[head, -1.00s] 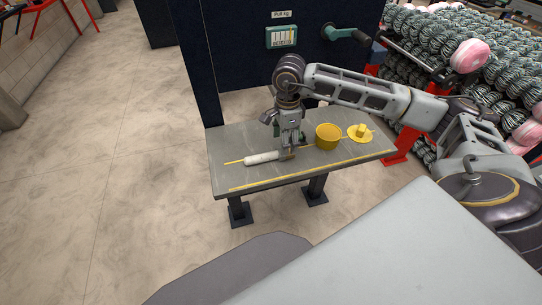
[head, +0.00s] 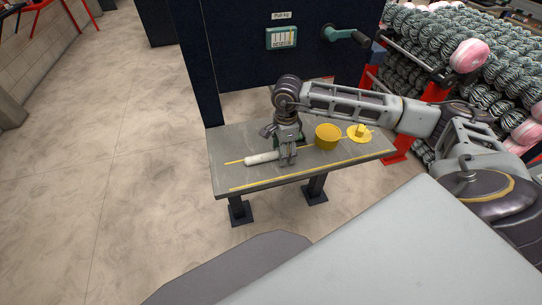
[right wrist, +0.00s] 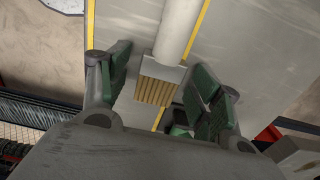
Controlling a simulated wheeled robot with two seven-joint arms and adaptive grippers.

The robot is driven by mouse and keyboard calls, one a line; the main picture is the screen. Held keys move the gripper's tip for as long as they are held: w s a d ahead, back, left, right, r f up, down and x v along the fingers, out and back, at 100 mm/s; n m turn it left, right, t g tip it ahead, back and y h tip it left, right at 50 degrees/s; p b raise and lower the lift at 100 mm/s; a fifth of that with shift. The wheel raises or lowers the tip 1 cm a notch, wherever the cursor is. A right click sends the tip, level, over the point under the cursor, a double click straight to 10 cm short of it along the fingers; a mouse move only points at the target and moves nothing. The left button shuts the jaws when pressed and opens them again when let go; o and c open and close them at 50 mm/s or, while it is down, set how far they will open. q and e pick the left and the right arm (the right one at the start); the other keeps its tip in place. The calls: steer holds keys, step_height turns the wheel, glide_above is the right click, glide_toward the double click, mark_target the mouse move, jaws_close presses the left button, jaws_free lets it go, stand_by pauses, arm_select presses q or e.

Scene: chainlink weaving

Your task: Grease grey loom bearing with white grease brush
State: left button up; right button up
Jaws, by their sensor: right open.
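The white grease brush (head: 262,158) lies on the grey table, its white handle pointing left. My right gripper (head: 288,157) is low over the table at the brush's bristle end. In the right wrist view it is open (right wrist: 160,90), with green pads on either side of the brush. The brush's grey ferrule and tan bristles (right wrist: 157,92) show between the pads, with a visible gap on each side. I cannot make out a grey loom bearing. My left gripper is not in view.
The grey table (head: 232,182) has yellow lines. A yellow pot (head: 328,137) and a yellow lid (head: 359,134) stand right of the gripper. Patterned spools fill the right. Floor at left is clear.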

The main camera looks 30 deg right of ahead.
steer(key=c, duration=1.1)
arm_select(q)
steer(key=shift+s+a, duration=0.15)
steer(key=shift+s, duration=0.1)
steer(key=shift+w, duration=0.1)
arm_select(e)
steer(key=shift+r, duration=0.1)
steer(key=shift+r, duration=0.35)
step_height(320, 180, up, 8)
steer(key=shift+f+b, duration=0.15)
steer(key=shift+b, duration=0.3)
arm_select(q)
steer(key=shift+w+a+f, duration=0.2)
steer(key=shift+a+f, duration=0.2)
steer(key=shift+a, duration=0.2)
arm_select(e)
steer(key=shift+r, duration=0.75)
